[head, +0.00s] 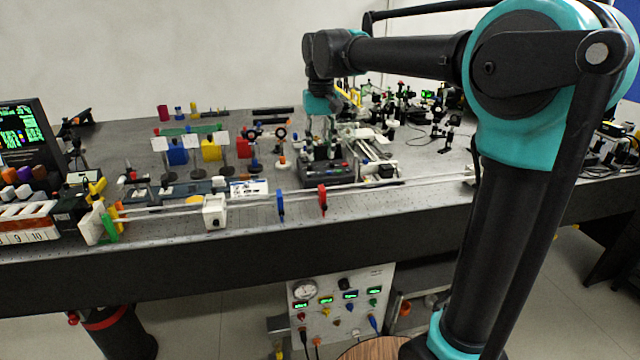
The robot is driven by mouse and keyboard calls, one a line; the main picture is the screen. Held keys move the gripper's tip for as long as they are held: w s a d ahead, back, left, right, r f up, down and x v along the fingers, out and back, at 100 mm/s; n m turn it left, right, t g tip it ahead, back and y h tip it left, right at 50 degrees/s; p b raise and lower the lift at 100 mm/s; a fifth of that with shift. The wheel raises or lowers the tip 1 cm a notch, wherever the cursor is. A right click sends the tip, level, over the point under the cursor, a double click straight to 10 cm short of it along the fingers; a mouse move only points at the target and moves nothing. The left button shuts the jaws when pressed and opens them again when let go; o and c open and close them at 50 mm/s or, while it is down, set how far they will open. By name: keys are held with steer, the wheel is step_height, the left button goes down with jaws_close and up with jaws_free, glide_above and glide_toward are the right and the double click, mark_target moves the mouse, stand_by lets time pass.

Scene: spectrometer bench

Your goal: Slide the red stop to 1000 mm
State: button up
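The red stop (323,199) is a thin upright piece on the long pale rail (390,185) along the front edge of the bench. A similar blue stop (281,205) stands just left of it on the same rail. No scale marks on the rail are readable from here. My gripper (330,130) hangs below my wrist, above and behind the red stop in the picture and apart from it. Its fingers blend into the dark equipment behind, so I cannot see whether they are open or shut.
A white block (214,212) sits on the rail left of the stops, and a green piece (109,226) stands near its left end. A dark box (325,173) lies behind the red stop. Coloured blocks and optics crowd the bench behind. A gauge panel (340,305) stands below.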

mark_target(321, 186)
step_height(321, 186, down, 11)
steer(key=shift+r, duration=0.1)
stand_by(0.3)
jaws_close()
steer(key=shift+d, duration=0.1)
